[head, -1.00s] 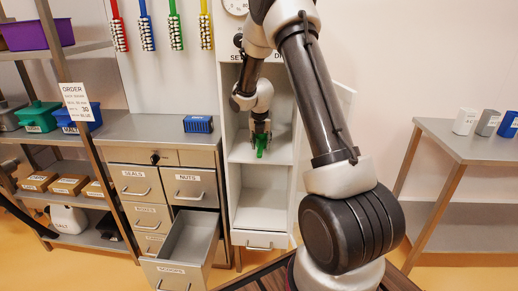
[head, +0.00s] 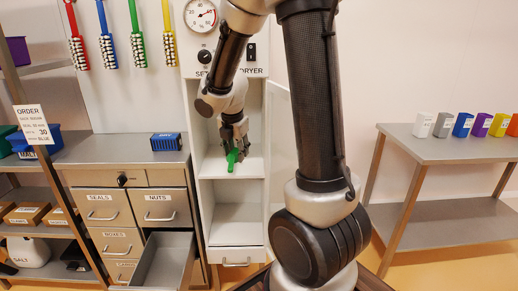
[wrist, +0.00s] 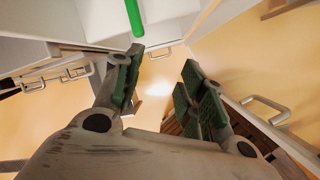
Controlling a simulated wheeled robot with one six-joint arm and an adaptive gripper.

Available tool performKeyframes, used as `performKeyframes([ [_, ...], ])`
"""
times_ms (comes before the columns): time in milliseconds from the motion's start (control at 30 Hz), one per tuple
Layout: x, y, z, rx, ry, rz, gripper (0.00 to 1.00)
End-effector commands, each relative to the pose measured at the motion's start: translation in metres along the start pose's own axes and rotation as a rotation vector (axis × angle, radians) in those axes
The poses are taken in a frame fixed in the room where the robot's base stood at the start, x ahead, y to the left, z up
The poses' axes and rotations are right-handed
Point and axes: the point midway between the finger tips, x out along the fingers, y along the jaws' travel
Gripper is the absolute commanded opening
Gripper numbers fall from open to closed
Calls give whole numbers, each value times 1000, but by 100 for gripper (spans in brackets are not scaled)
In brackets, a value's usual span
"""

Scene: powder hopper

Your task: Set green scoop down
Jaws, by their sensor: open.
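The green scoop (head: 232,160) lies on the upper shelf of the open white dryer cabinet (head: 231,193), at the front edge. In the wrist view only a green rod-like part of it (wrist: 134,17) shows at the top, sticking out past the white shelf edge; the rest is out of frame. My gripper (head: 239,140) is just above and behind the scoop in the head view. In the wrist view my gripper (wrist: 160,72) has its green-padded fingers spread, with nothing between them. The scoop is beyond the left fingertip.
An open drawer (head: 165,262) juts out left of the dryer. The dryer door (head: 281,130) stands open at its right. A blue box (head: 166,142) sits on the counter. A side table (head: 430,145) at right holds several coloured cups.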

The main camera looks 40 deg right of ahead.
Motion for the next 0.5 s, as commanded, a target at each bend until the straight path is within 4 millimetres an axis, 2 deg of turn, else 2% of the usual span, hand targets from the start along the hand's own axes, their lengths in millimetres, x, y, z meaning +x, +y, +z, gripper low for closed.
performKeyframes([
  [33, -32, -13, 3, 188, -11, 19, 41],
  [100, -68, -36, 1, 483, -6, 32, 41],
  [200, -113, -72, -10, 893, 25, 45, 41],
  [333, -153, -114, -33, 1349, 95, 47, 41],
  [500, -184, -155, -66, 1801, 202, 12, 41],
])
